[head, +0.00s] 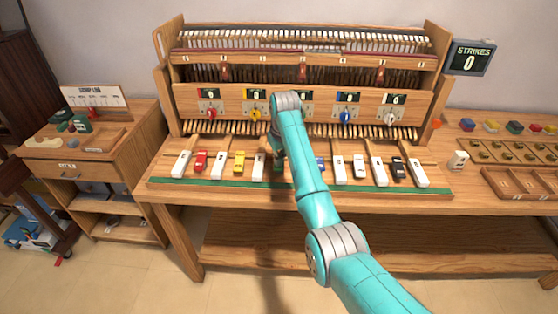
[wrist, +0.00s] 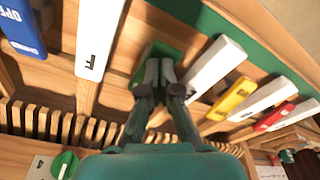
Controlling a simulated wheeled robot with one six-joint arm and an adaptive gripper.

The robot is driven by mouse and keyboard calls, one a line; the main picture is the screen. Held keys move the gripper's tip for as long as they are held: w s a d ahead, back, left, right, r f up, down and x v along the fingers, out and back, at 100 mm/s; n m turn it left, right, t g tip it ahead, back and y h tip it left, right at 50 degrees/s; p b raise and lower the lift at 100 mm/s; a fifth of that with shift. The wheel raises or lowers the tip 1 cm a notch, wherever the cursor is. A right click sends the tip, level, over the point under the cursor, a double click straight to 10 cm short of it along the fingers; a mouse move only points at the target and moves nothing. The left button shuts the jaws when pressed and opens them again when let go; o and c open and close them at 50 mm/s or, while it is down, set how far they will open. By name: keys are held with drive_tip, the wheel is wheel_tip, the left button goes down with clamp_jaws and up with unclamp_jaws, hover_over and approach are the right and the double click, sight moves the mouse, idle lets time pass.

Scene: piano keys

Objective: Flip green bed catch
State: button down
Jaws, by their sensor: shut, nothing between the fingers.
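The green catch (wrist: 147,58) lies on the key bed between two white keys, under my gripper in the wrist view. My gripper (wrist: 160,72) is shut and empty, with its fingertips over the green catch and hiding part of it. I cannot tell whether they touch. In the head view my gripper (head: 278,158) is low at the row of keys, mostly behind my own arm, and the green catch is largely hidden there.
A white key (wrist: 100,38) and a blue catch (wrist: 22,35) with lettering lie left of my gripper. A white key (wrist: 213,65) and a yellow catch (wrist: 232,98) lie right. A green knob (wrist: 65,163) sits on the panel. A strikes display (head: 469,58) reads 0.

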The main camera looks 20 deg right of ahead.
drive_tip(key=shift+f, duration=0.2)
drive_tip(key=shift+r, duration=3.5)
